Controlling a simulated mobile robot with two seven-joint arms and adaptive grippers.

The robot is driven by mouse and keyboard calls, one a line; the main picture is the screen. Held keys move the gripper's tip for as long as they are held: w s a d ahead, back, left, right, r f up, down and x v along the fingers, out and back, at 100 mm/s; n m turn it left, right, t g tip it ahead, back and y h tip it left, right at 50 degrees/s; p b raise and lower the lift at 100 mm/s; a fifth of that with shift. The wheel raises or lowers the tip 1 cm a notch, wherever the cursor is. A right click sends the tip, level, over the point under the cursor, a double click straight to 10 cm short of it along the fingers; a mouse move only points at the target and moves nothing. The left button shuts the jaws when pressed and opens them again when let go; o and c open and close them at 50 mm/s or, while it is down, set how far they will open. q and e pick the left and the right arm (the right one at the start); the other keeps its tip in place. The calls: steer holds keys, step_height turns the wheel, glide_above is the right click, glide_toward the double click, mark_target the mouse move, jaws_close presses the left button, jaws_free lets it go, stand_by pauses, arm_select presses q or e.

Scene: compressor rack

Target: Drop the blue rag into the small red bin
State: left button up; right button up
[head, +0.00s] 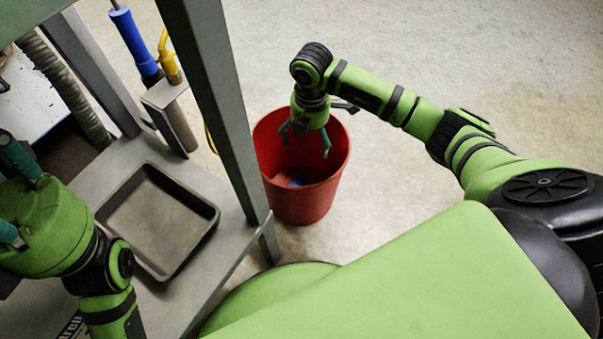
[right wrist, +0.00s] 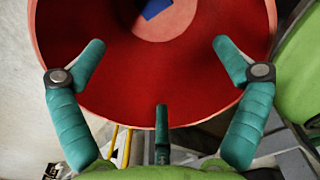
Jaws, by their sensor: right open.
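The small red bin (head: 305,205) stands on the floor in the middle of the head view. The blue rag (head: 296,183) is a small blue patch low inside the bin, mostly hidden by the bin's wall. In the right wrist view, a blue piece of the rag (right wrist: 156,8) lies on the pale bottom of the bin (right wrist: 75,20), cut off by the top edge. My right gripper (head: 305,142) is open and empty over the bin's mouth, its fingers (right wrist: 160,50) spread wide. My left gripper (head: 12,195) is at the left edge, its fingertips cut off.
A grey metal rack with a post (head: 225,110) stands left of the bin. A dark shallow tray (head: 205,212) lies on its shelf (head: 120,165). Blue-handled (head: 135,40) and yellow-handled (head: 168,62) tools stand at the rack's back. The floor (head: 440,60) behind and right is clear.

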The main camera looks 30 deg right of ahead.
step_height(320, 180, up, 12)
stand_by(0.4)
steer(key=shift+s+f, duration=0.1)
stand_by(0.3)
